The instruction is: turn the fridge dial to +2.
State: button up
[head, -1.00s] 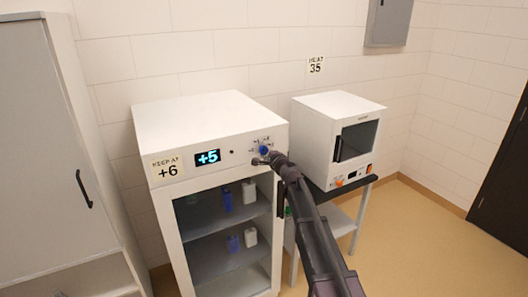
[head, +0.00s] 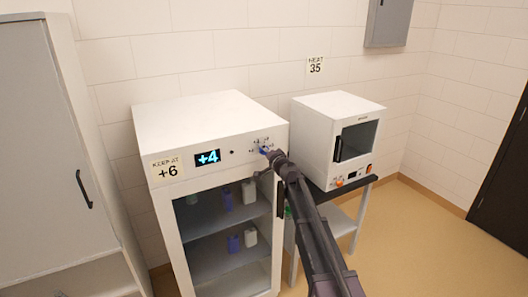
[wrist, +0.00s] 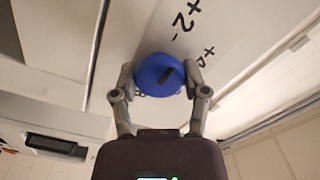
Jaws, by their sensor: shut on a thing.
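The white fridge (head: 210,112) stands in the middle of the head view. Its lit display (head: 208,158) reads +4, and a label (head: 168,167) beside it says KEEP AT +6. The blue dial (head: 265,149) is on the right of the front panel, mostly hidden behind my gripper (head: 267,154). In the wrist view the dial (wrist: 156,74) is round and blue with a dark pointer mark. My gripper (wrist: 158,84) has one finger on each side of the dial, shut on it. A printed +2 (wrist: 185,20) shows above the dial there.
A white oven (head: 338,135) on a small table (head: 342,205) stands right of the fridge, close to my arm. A grey cabinet (head: 55,150) is at the left. Bottles (head: 249,192) stand behind the fridge's glass door. Floor at the right is clear.

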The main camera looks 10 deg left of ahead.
dwell(0.4)
jog(key=o, duration=1.1)
jog(key=v, duration=1.2)
jog(key=shift+s, duration=0.1)
